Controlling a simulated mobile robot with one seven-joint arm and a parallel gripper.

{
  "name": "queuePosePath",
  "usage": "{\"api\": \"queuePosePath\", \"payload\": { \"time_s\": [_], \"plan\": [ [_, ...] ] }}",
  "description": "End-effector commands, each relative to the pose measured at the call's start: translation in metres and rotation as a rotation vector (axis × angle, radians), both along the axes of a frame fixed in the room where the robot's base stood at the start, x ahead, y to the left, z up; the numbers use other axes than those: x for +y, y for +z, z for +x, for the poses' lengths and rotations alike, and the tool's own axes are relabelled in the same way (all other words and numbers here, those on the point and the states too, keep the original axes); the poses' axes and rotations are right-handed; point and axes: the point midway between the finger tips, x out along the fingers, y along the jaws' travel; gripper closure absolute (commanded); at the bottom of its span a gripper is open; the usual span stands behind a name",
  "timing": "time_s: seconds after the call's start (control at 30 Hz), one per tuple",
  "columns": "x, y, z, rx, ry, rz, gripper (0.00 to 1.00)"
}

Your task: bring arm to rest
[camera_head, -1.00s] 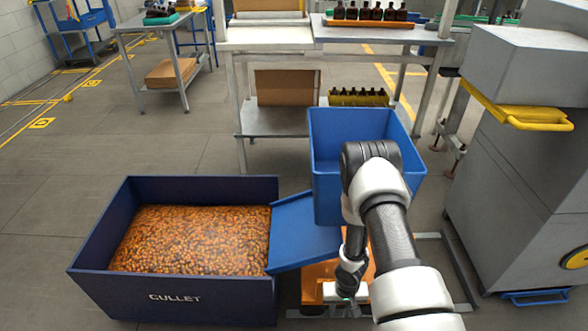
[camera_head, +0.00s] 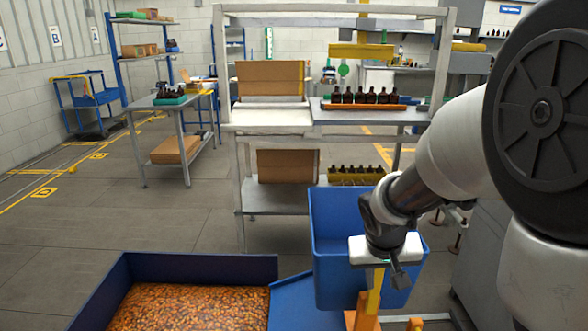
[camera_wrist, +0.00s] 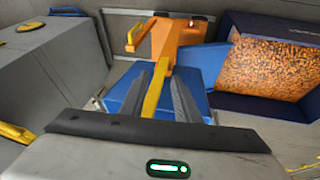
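My gripper (camera_head: 388,274) hangs in front of the blue bin (camera_head: 328,222), pointing down. In the wrist view its two fingers (camera_wrist: 165,75) are spread with a gap between them. A yellow bar (camera_wrist: 155,95) shows in that gap, rising from an orange frame (camera_wrist: 178,38). In the head view the yellow bar (camera_head: 374,292) is just below and beside the fingers. The fingers do not appear closed on it. My arm reaches in from the right and hides part of the bin's right side.
A dark blue cullet box (camera_head: 200,268) with amber pieces stands at lower left, and a blue chute (camera_head: 292,305) adjoins it. A shelf table behind carries bottles (camera_head: 366,96) and cardboard (camera_head: 270,78). A grey machine (camera_head: 470,265) stands right.

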Motion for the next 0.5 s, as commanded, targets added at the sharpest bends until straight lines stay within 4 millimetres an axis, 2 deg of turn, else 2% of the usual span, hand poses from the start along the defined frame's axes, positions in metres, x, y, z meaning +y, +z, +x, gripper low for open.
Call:
{"api": "queuePosePath", "payload": {
  "time_s": [0.03,0.1,0.2,0.3,0.5],
  "plan": [
    [0.002,0.028,-0.015,-0.028,-0.001,0.008,0.71],
    [0.006,0.056,-0.039,-0.047,0.004,0.022,0.71],
    [0.014,0.087,-0.073,-0.072,0.019,0.048,0.71],
    [0.022,0.106,-0.103,-0.092,0.039,0.072,0.71],
    [0.036,0.127,-0.147,-0.125,0.081,0.111,0.71]
  ]
}}
